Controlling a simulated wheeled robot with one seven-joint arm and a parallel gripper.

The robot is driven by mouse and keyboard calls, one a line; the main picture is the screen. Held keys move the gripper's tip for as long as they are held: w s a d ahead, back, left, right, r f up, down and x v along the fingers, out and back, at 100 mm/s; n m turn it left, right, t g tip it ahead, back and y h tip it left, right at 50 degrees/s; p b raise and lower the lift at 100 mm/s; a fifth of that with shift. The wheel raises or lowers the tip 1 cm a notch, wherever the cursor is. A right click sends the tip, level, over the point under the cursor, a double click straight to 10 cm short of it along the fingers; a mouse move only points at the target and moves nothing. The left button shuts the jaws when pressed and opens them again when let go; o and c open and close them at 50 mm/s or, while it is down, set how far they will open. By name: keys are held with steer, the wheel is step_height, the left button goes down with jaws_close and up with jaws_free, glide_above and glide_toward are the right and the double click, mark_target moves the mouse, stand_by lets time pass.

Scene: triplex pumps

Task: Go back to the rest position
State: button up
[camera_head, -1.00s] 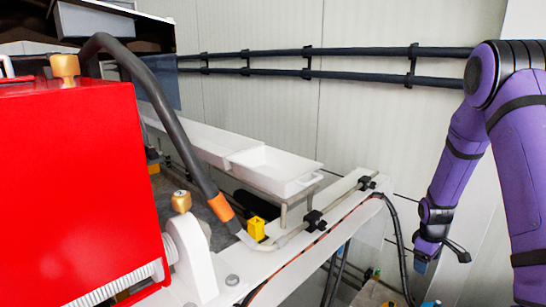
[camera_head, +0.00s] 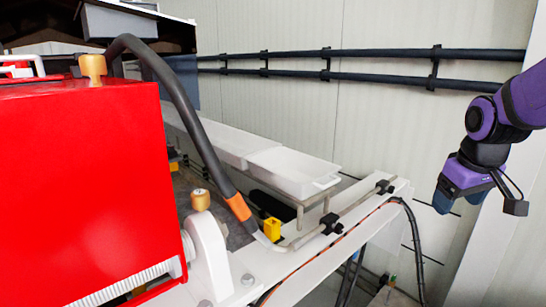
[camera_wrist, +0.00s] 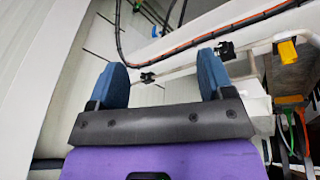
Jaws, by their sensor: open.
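My gripper (camera_head: 444,194) is at the right of the head view, at the end of my purple arm, in front of the pale wall panels. In the wrist view my gripper (camera_wrist: 160,80) shows two blue fingers spread wide apart. Nothing is between the fingers. The gripper is apart from the white beam (camera_head: 325,240) and touches nothing that I can see.
A red pump housing (camera_head: 85,190) fills the left. A black hose with an orange band (camera_head: 236,206) runs down to the beam. A yellow block (camera_head: 272,229) and a white tray (camera_head: 295,172) are near it. Dark pipes (camera_head: 370,53) run along the wall.

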steer(key=s+a+r+m+t, duration=0.1)
steer(key=s+a+r, duration=0.2)
steer(key=s, duration=0.5)
steer(key=s+a+r+m+t, duration=0.1)
steer(key=s+a+r, duration=0.2)
steer(key=s, duration=0.6)
steer(key=shift+a+r+y, duration=0.15)
steer(key=shift+r+y, duration=0.15)
steer(key=shift+y, duration=0.1)
